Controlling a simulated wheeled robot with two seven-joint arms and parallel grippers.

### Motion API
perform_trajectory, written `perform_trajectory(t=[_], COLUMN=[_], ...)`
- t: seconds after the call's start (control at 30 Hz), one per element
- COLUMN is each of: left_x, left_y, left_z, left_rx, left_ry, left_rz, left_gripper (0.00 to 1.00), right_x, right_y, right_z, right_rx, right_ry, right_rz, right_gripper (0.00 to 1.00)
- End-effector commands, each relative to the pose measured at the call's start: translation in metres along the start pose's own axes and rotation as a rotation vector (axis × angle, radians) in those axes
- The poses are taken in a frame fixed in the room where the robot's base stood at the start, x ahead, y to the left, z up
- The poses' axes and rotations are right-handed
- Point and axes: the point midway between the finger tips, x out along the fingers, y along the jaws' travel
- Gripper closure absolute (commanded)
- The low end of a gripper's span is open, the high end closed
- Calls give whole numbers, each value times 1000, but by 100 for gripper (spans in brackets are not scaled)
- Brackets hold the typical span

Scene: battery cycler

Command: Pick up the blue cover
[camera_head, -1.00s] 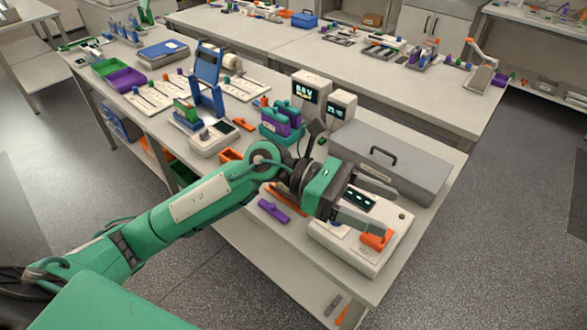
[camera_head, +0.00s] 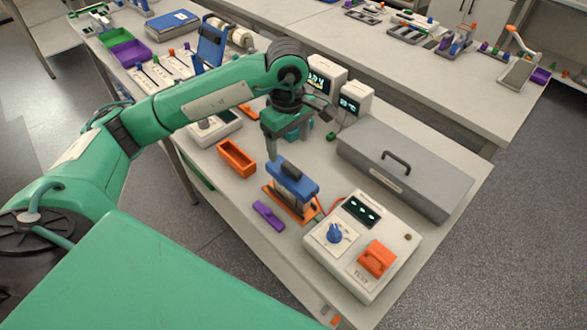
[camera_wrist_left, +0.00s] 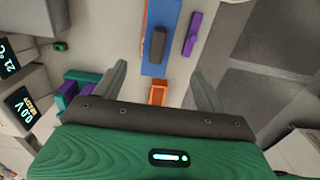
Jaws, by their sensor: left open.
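The blue cover (camera_head: 306,188) sits on a small orange-based fixture near the front of the bench in the head view. In the left wrist view, the blue cover (camera_wrist_left: 172,25) shows at the top with a dark block on it. My left gripper (camera_head: 275,148) hangs just behind and above the cover, apart from it. In the left wrist view, its two fingers are spread wide and empty (camera_wrist_left: 162,78). My right gripper is not in view.
An orange bin (camera_head: 237,158) and a purple piece (camera_head: 268,215) lie beside the fixture. A white tester (camera_head: 385,285) with a blue knob and orange switch stands to the right. A grey case (camera_head: 405,170) and small display units (camera_head: 352,100) stand behind.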

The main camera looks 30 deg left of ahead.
Motion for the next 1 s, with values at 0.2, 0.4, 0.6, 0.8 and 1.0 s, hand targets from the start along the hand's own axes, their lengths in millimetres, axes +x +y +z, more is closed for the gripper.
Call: perform_trajectory(t=[0.2, 0.4, 0.6, 0.8, 1.0], left_x=[38, 56, 68, 94, 109], left_y=[0, 0, 0, 2, 2], left_z=[1, 1, 4, 6, 5], left_rx=[0, 0, 1, -1, 0], left_ry=[-4, -4, -6, -5, -4], left_rz=[-3, 0, -3, -2, 1], left_gripper=[27, 27, 27, 27, 27], right_x=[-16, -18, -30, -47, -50], right_y=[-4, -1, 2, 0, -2], right_z=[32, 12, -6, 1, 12], right_rx=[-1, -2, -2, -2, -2], right_ry=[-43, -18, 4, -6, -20], right_rz=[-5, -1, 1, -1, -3], right_gripper=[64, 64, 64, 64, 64])
